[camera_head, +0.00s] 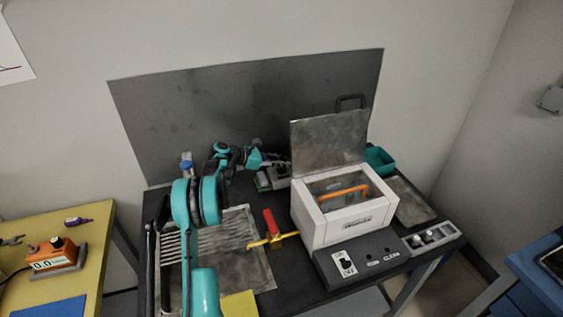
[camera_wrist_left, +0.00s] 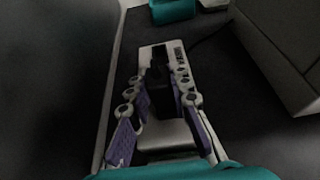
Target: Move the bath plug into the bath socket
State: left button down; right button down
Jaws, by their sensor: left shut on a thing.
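In the left wrist view, the two purple-padded fingers of my left gripper (camera_wrist_left: 160,80) close on a black plug (camera_wrist_left: 160,72) from both sides. The plug is over a pale socket strip (camera_wrist_left: 172,52) with dark holes along its right side. I cannot tell whether the plug touches the strip or sits in it. In the head view my left gripper (camera_head: 276,161) is at the back of the dark table, left of the white bath box. The pale socket block (camera_head: 280,177) is just below it, partly hidden. The plug is too small to make out there. My right gripper is not in view.
The white bath box (camera_head: 340,222) with raised lid (camera_head: 330,141) stands close right of my left gripper. A teal tray (camera_head: 379,160) is behind it. A metal tray (camera_head: 255,262) and a red-handled yellow tool (camera_head: 270,228) lie in front. A grey panel (camera_head: 250,105) stands behind.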

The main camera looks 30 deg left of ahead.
aim_at(282, 158)
pick_arm(q)
jog(key=shift+f, duration=0.3)
jog(key=c, duration=1.3)
grip_release()
notch_tip(282, 158, up, 10)
jog(key=shift+r, duration=0.1)
